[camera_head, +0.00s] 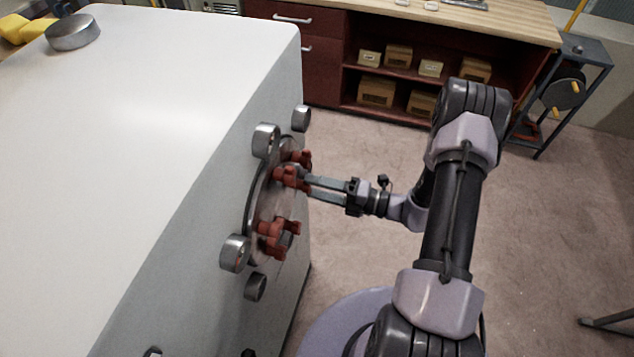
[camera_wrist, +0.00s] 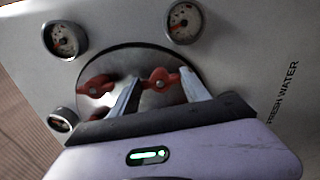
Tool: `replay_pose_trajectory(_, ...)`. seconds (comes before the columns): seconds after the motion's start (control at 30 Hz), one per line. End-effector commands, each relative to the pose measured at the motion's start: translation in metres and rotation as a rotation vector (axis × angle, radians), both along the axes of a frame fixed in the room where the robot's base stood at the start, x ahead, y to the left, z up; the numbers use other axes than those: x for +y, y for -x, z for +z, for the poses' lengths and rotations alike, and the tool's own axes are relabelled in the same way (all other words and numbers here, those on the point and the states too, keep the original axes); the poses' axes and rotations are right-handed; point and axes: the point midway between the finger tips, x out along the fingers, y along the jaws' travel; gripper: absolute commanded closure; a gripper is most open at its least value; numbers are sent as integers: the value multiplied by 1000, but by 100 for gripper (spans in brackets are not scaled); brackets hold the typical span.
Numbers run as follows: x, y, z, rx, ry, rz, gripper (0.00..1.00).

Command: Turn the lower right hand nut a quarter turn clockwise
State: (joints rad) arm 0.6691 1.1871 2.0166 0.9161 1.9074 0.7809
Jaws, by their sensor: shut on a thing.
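A round metal hatch plate (camera_wrist: 128,60) with red wing nuts is on the side of a white tank (camera_head: 130,130). My gripper (camera_head: 306,188) reaches it from the right in the head view. In the wrist view my gripper (camera_wrist: 162,92) has its two fingers on either side of a red nut (camera_wrist: 160,78), shut on it. By the turned lettering, this nut is at the plate's lower right. A second red nut (camera_wrist: 97,85) is left of it in the wrist view. Other red nuts (camera_head: 278,238) show nearer in the head view. The fingers hide part of the plate.
Round gauges (camera_wrist: 184,21) (camera_head: 235,253) surround the plate, close to my gripper. "FRESH WATER" lettering (camera_wrist: 283,92) is on the tank. A workbench (camera_head: 400,20) with boxes on its shelves stands behind. The floor (camera_head: 560,230) on the right is mostly clear.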

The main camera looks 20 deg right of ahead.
Motion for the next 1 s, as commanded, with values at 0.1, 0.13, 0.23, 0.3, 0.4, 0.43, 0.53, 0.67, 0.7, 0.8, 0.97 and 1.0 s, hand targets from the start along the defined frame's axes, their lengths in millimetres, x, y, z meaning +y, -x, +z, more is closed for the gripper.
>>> replay_pose_trajectory(0.1, 0, 1, 0, 48, -34, 1, 86)
replay_pose_trajectory(0.13, 0, 1, 0, 58, -41, 1, 86)
replay_pose_trajectory(0.23, 0, 0, 0, 88, -63, 1, 86)
replay_pose_trajectory(0.3, 0, 0, 0, 103, -73, 1, 86)
replay_pose_trajectory(0.4, 0, 1, -1, 118, -84, 1, 86)
replay_pose_trajectory(0.43, 0, 0, -1, 121, -87, 1, 86)
replay_pose_trajectory(0.53, 0, 0, -1, 128, -91, 1, 86)
replay_pose_trajectory(0.67, 0, 0, -1, 130, -93, 1, 86)
replay_pose_trajectory(0.7, 0, 0, -1, 130, -93, 1, 86)
replay_pose_trajectory(0.8, 0, 0, -1, 129, -93, 1, 86)
replay_pose_trajectory(0.97, 0, 0, -1, 129, -93, 1, 36)
replay_pose_trajectory(1.0, 0, 0, -1, 129, -93, 1, 28)
